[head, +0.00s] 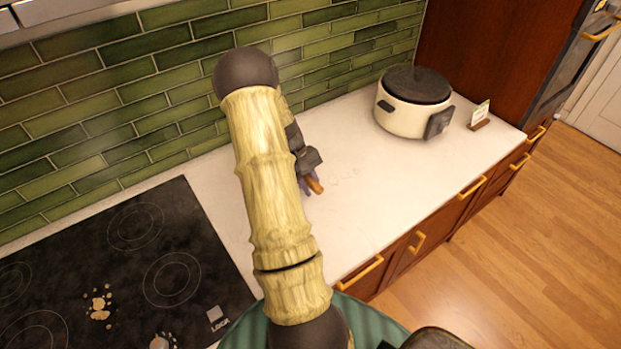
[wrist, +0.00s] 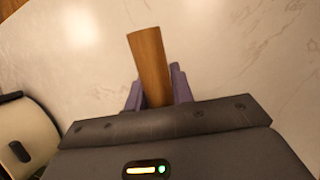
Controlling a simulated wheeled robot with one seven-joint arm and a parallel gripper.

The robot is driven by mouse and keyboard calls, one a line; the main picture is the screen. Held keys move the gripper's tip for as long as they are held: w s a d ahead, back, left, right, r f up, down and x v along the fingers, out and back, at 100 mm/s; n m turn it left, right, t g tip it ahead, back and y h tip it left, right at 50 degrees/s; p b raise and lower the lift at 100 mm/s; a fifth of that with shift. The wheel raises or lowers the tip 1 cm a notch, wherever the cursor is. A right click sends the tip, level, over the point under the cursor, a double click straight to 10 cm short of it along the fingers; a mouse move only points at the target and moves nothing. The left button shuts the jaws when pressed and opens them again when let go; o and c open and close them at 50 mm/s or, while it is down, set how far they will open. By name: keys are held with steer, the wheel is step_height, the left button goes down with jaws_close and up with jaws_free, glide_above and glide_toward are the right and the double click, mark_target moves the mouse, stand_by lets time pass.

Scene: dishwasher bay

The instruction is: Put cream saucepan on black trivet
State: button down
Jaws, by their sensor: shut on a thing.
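My gripper (head: 311,183) is low over the pale counter, just right of my arm in the head view. In the wrist view its purple fingers (wrist: 158,90) are shut around a brown wooden handle (wrist: 150,58), and one end sticks out past the fingers. A small piece of this handle (head: 316,187) shows in the head view. Whatever the handle belongs to is hidden behind my arm and gripper, so I cannot tell if it is the cream saucepan. No cream saucepan body and no black trivet can be made out in either view.
A cream cooker with a dark lid (head: 414,98) stands at the back right; part of it (wrist: 28,140) shows in the wrist view. A small card stand (head: 479,116) is beside it. A black cooktop (head: 120,260) with crumbs lies left. The counter between is clear.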

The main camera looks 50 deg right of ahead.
steer(key=shift+f, duration=0.75)
steer(key=c, duration=1.2)
jaws_free()
steer(key=b+v, duration=0.3)
steer(key=v, duration=0.9)
